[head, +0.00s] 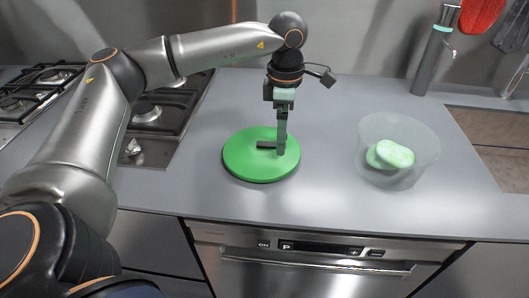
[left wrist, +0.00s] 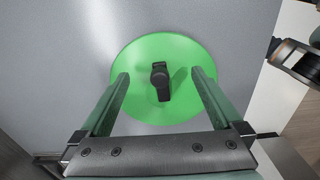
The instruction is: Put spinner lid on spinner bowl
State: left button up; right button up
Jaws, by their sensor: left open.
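The spinner lid is a flat green disc (head: 245,171) with a dark handle at its centre. It lies on the grey counter, left of the bowl, and also shows in the left wrist view (left wrist: 150,55). The spinner bowl (head: 376,128) is translucent, stands upright at the right and holds green pieces (head: 388,154). My left gripper (head: 281,150) points down over the lid. In the left wrist view its open fingers (left wrist: 162,76) stand on either side of the dark handle (left wrist: 160,82), with gaps on both sides. I cannot tell how far the fingertips are above the lid. My right gripper is not in view.
A stove with black grates (head: 150,112) is at the left. The counter between lid and bowl (head: 325,150) is clear.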

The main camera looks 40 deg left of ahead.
pick_arm(q)
jog(key=shift+f+b, duration=0.6)
jog(key=shift+f, duration=0.4)
jog(key=shift+r+p, duration=0.25)
jog(key=shift+p, duration=0.05)
dwell(0.4)
grip_shut()
dwell(0.8)
jog(key=shift+r, duration=0.1)
jog(key=shift+r+p, duration=2)
jog(key=shift+r, duration=0.45)
jog(key=shift+f, duration=0.1)
